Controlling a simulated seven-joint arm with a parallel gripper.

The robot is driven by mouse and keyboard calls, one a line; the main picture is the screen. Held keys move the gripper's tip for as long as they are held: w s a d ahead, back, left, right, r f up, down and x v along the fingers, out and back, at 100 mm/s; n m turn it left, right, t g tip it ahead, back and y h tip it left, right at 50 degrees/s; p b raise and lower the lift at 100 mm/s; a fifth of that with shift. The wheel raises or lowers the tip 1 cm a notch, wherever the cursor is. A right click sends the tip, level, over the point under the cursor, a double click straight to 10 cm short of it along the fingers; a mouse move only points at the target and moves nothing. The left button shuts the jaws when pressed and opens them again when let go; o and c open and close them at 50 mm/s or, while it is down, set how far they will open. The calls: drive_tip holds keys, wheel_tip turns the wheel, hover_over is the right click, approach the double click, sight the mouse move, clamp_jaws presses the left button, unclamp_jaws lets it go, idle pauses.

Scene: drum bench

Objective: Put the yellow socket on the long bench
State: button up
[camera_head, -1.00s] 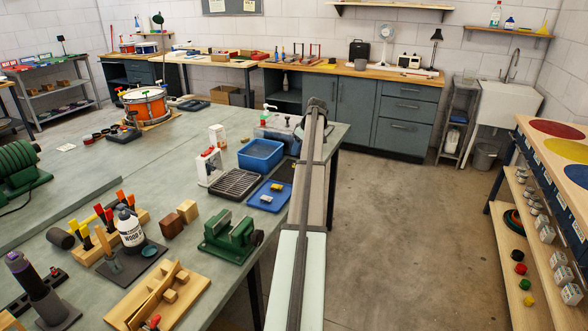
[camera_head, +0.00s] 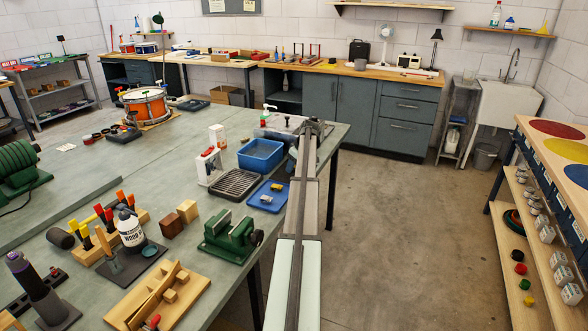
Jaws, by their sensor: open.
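Small yellow pieces lie on a flat blue tray (camera_head: 257,205). One yellow piece (camera_head: 277,187) sits near its back edge and another (camera_head: 266,199) nearer its middle. They are too small to tell which, if either, is a socket. A yellow round piece (camera_head: 528,300) also lies on the right rack's low shelf. A long grey-topped bench (camera_head: 185,150) runs across the left; a long wood-topped bench (camera_head: 350,71) stands along the back wall. My gripper (camera_head: 317,128) is open, at the grey bench's far right corner, beyond the blue tray. Its fingers are hardly visible.
A blue bin (camera_head: 261,155), a ribbed dark tray (camera_head: 234,184) and a green vise (camera_head: 230,236) stand near the grey bench's right edge. A soap bottle (camera_head: 268,115) is left of my gripper. Open floor (camera_head: 400,220) lies between this bench and the right rack (camera_head: 540,215).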

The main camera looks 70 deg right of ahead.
drive_tip(key=shift+c, duration=0.4)
clamp_jaws()
drive_tip(key=shift+r, duration=0.1)
wheel_tip(320, 180, up, 10)
drive_tip(key=shift+f, duration=0.1)
idle(0.5)
